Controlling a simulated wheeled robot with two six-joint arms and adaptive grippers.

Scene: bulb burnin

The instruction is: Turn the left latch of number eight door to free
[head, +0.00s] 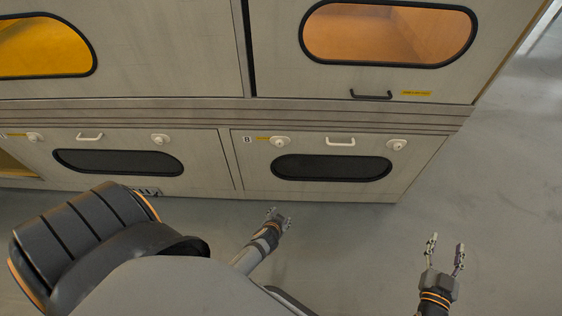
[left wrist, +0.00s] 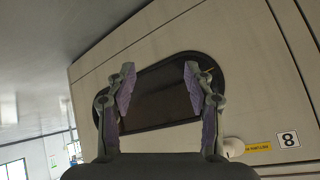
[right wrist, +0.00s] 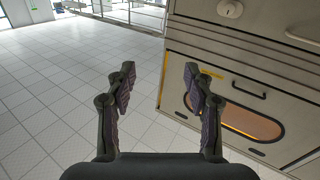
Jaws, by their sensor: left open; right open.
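The number eight door (head: 255,175) is the lower right door in the head view, marked by an 8 plate (head: 247,139). Its left latch (head: 280,141) is a white knob beside a small yellow label; it also shows in the left wrist view (left wrist: 233,147), partly behind my gripper. The latch's exact setting is too small to read. My left gripper (head: 279,214) is open and empty, in front of the door and apart from the latch. My right gripper (head: 447,246) is open and empty over the floor to the right of the cabinet.
The door also has a white handle (head: 340,142), a right latch (head: 397,145) and a dark window (head: 331,168). Above is a door with an orange-lit window (head: 388,35) and a black handle (head: 371,95). Another latched door (head: 215,172) adjoins at left. Floor at right is clear.

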